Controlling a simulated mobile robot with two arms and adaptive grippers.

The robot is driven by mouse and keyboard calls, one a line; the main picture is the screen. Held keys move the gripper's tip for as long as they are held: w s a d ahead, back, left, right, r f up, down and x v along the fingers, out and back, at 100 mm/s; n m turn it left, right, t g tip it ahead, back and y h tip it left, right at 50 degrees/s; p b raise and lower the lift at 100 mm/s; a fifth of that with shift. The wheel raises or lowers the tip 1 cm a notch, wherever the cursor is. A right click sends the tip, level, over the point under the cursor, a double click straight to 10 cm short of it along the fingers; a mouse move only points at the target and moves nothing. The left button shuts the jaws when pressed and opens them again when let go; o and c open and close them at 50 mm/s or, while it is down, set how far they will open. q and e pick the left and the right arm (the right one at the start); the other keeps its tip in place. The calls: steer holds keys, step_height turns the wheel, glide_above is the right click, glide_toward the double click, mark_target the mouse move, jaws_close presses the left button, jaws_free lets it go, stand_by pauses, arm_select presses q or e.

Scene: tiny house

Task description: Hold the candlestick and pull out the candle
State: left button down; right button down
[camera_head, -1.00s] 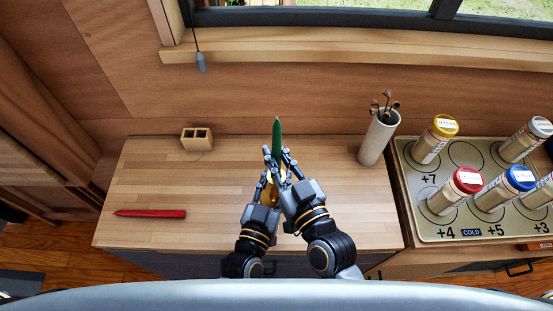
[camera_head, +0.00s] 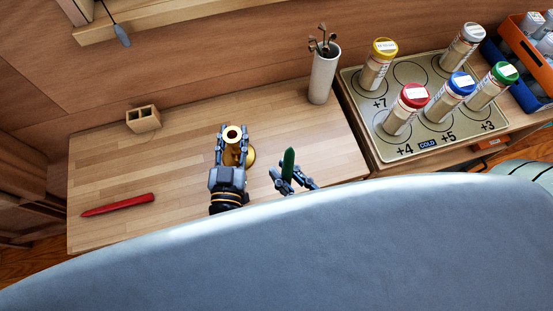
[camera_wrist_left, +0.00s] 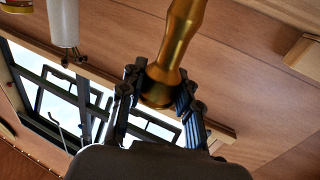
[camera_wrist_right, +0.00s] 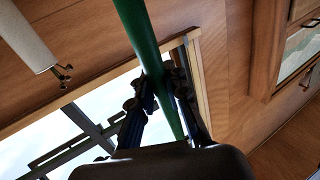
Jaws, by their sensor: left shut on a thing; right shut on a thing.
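The gold candlestick (camera_head: 233,134) stands at the middle of the wooden counter, with its round open top showing and no candle in it. My left gripper (camera_head: 233,145) is shut around its stem; the left wrist view shows the gold body (camera_wrist_left: 172,60) between the fingers. The green candle (camera_head: 288,164) is apart from the candlestick, to its right near the counter's front edge. My right gripper (camera_head: 290,180) is shut on it, and the candle points up. The right wrist view shows the green candle (camera_wrist_right: 145,45) between the fingers. My own body hides the right arm.
A red candle (camera_head: 118,205) lies at the counter's left. A small wooden block with holes (camera_head: 143,118) is at the back left. A white cylinder vase (camera_head: 323,78) stands at the back right. A tray (camera_head: 360,90) with several capped jars is further right.

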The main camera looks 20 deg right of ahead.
arm_select(q)
steer(key=c, duration=0.9)
jaws_free()
steer(key=shift+o, duration=0.2)
steer(key=v, duration=1.2)
